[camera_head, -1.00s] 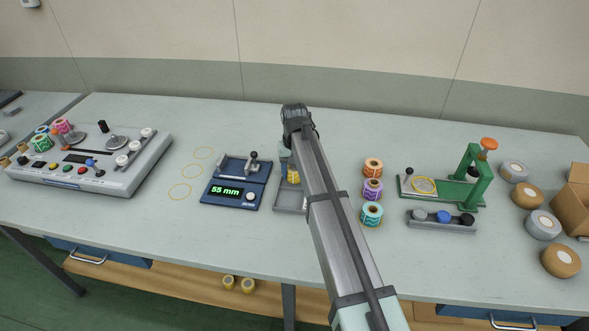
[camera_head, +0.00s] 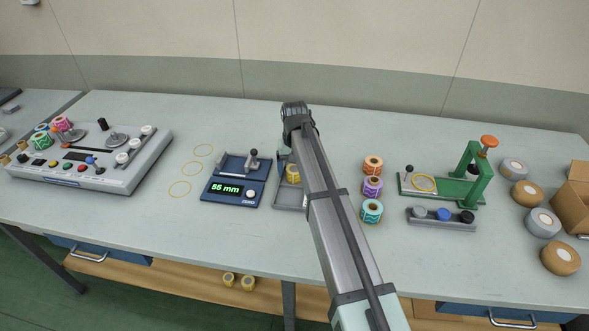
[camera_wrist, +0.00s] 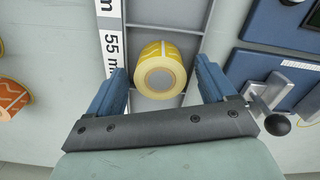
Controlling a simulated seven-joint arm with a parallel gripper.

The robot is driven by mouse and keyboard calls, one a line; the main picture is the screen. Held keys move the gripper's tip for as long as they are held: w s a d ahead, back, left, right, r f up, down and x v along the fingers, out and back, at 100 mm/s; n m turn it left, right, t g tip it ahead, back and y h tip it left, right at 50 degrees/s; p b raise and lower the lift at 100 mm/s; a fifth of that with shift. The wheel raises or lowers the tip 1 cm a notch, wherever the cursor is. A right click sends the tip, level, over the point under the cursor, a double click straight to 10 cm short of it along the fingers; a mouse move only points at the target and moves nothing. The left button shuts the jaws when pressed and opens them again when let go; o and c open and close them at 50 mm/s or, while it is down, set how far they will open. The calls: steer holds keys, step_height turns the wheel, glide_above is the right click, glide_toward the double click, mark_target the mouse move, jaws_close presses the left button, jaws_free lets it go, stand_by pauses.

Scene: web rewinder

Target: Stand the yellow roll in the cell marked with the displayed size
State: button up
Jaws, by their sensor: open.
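The yellow roll (camera_wrist: 160,72) stands upright, end face up, in a cell of the grey tray (camera_wrist: 194,45) beside the label "55 mm" (camera_wrist: 112,52) in the wrist view. The roll (camera_head: 293,172) also shows in the head view, partly behind my arm. The blue gauge's display (camera_head: 226,188) reads 55 mm. My gripper (camera_wrist: 161,84) is open, with one blue finger on each side of the roll and a visible gap to each. The tray is partly hidden by my arm in the head view.
Orange, purple and teal rolls (camera_head: 372,188) stand right of the tray. The blue gauge (camera_head: 238,181) with its knobbed slide is close on the tray's left. A green press (camera_head: 470,178) stands further right, a grey control machine (camera_head: 90,160) far left.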

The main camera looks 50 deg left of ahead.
mark_target(295, 169)
step_height(295, 169, up, 13)
steer(key=shift+f, duration=0.15)
stand_by(0.8)
